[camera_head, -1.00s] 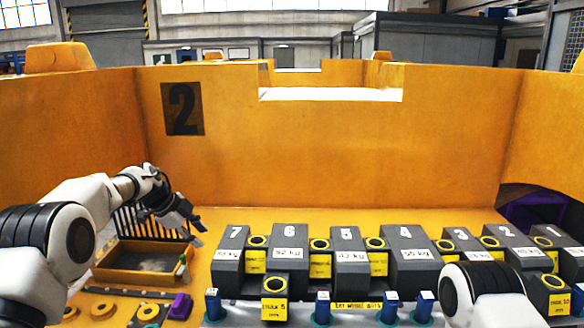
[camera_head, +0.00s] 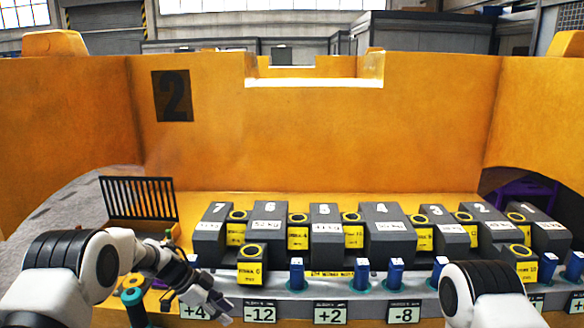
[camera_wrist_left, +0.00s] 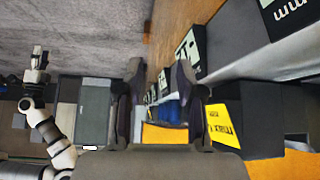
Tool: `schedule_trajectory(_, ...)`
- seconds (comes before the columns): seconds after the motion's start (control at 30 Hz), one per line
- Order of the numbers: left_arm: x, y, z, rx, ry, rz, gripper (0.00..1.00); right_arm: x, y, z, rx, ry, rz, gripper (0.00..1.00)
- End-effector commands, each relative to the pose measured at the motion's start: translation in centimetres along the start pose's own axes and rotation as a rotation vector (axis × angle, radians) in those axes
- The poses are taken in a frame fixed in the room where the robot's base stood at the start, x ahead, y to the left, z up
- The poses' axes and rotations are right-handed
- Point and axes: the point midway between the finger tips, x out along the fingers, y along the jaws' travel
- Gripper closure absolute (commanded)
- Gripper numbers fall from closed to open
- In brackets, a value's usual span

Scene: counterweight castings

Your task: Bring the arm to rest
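My left arm reaches in from the left in the head view. Its gripper (camera_head: 212,302) hangs low in front of the bench's front edge, near the +4 and -12 plates. In the left wrist view its two dark fingers (camera_wrist_left: 160,82) stand apart with nothing held between them. My right arm (camera_head: 487,295) shows as a white and black link at the lower right of the head view, its gripper outside that picture. A white arm, apparently my right one, stands at the left of the left wrist view; its small gripper (camera_wrist_left: 37,66) is too small to read.
A row of numbered grey castings (camera_head: 323,236) stands along the bench, with yellow-tagged blocks among them. Blue pieces (camera_head: 361,272) stand in front, above number plates (camera_head: 332,312). A black rack (camera_head: 139,198) is at the left. A tall yellow casting (camera_head: 310,135) marked 2 rises behind.

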Motion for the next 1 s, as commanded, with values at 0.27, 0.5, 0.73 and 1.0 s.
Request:
schedule_trajectory(0.27,17.1,15.7,7.6,-0.779,0.295,0.008,0.63,5.6,0.0,0.0,-0.001,0.0,0.0,0.6)
schedule_trajectory(0.5,18.5,30.8,19.2,-1.38,-0.029,-0.309,0.63,7.1,0.1,0.0,-0.001,0.0,0.0,0.6)
schedule_trajectory(0.73,11.9,41.3,25.6,-1.514,-0.485,-0.524,0.63,6.8,0.0,0.0,0.0,0.0,0.0,0.6)
schedule_trajectory(1.0,11.9,41.2,25.9,-1.423,-0.516,-0.5,0.63,6.8,0.0,0.0,-0.001,0.0,0.0,0.6)
